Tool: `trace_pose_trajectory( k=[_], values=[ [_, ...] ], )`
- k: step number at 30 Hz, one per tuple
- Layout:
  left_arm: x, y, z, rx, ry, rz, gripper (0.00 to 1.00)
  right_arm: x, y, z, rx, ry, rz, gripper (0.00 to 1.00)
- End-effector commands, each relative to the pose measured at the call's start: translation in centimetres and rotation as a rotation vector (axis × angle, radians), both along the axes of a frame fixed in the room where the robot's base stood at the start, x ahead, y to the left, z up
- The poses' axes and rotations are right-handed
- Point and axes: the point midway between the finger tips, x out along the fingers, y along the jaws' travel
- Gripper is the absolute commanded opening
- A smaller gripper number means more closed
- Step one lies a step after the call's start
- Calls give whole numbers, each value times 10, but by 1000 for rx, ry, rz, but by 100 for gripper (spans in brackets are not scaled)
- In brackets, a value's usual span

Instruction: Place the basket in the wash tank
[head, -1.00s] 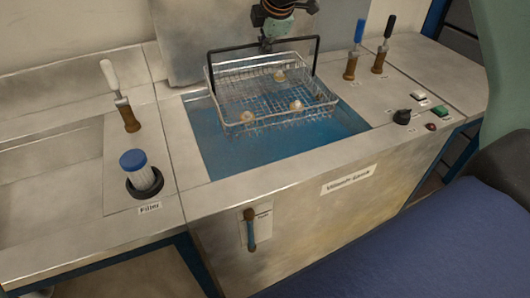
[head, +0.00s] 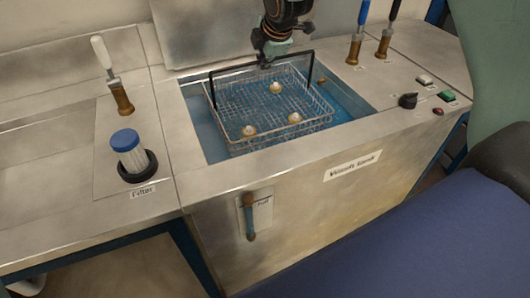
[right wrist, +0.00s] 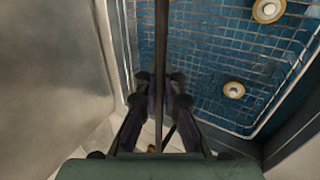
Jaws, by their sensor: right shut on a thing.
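The wire basket (head: 262,110) is level inside the opening of the wash tank (head: 206,142), with its upper rim near the level of the tank's edge. Several small pale round parts with brass-coloured edges lie in it. Its black handle stands upright. My right gripper (head: 273,60) is above the basket, shut on the top bar of the handle. In the right wrist view the gripper (right wrist: 152,92) closes around the dark bar, with the blue basket floor behind. I cannot tell whether the basket touches the tank bottom. My left gripper is not in view.
A blue-capped filter (head: 128,150) and a white-handled lever (head: 113,80) stand left of the tank. Blue-handled (head: 357,38) and black-handled (head: 387,38) levers stand at the right, with a black knob (head: 408,100) and buttons. A metal panel rises behind the tank.

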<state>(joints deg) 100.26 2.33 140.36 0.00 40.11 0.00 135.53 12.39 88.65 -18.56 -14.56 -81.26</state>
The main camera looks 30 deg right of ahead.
Motion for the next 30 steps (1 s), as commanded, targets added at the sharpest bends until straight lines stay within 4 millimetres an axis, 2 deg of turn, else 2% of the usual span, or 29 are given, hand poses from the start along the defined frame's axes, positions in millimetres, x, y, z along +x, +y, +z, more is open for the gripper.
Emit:
trace_pose_trajectory(
  k=[1,6,14,22,30],
  values=[
    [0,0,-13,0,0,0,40,1,0,-13,0,-4,-1,0],
    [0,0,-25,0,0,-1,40,1,-1,-31,0,-4,-1,0],
    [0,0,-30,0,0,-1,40,1,-1,-45,0,-3,0,0],
    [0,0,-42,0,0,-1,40,0,-1,-90,-1,-2,1,0],
    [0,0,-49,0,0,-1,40,0,-1,-114,1,-2,1,0]
  ],
)
